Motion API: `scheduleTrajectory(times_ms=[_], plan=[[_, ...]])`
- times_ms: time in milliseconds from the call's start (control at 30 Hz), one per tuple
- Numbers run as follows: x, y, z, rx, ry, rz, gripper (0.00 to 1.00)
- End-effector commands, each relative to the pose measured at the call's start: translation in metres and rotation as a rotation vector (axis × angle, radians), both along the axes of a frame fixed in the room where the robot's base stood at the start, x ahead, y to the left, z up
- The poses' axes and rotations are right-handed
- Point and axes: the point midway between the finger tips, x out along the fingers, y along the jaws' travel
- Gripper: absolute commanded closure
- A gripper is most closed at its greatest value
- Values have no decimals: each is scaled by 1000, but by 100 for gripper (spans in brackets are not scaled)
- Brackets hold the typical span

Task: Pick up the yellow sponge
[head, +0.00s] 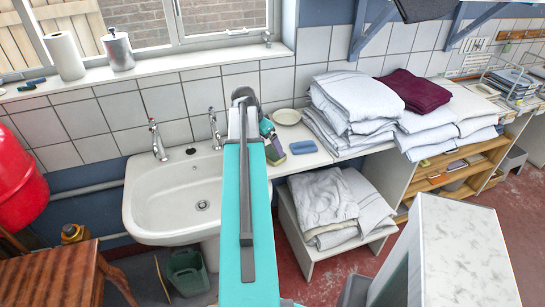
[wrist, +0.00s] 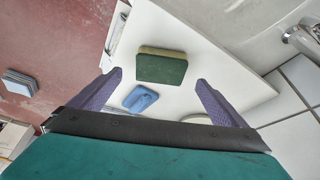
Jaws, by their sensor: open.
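The sponge (wrist: 162,69) lies on the white counter in the wrist view, with a dark green face towards the camera and a yellowish edge along its far side. My gripper (wrist: 159,77) is open, its two purple fingers spread to either side of the sponge in the picture. The fingers look empty, and the sponge appears to lie beyond the tips; the exact gap is unclear. In the head view my gripper (head: 270,140) is pointed down over the counter just right of the sink and partly hides the sponge there.
A blue item (head: 303,147) lies close to the sponge, also visible in the wrist view (wrist: 140,98). A pale dish (head: 287,117) stands near the wall. The sink (head: 172,195) is at left, and folded white linen (head: 352,100) is piled at right.

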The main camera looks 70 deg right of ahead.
Motion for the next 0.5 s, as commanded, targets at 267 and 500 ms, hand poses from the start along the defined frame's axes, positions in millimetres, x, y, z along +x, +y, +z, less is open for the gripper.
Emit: scheduleTrajectory(times_ms=[267,500], plan=[[-3,-5,-10,2,1,-2,4],[-6,-12,-26,2,1,-2,4]])
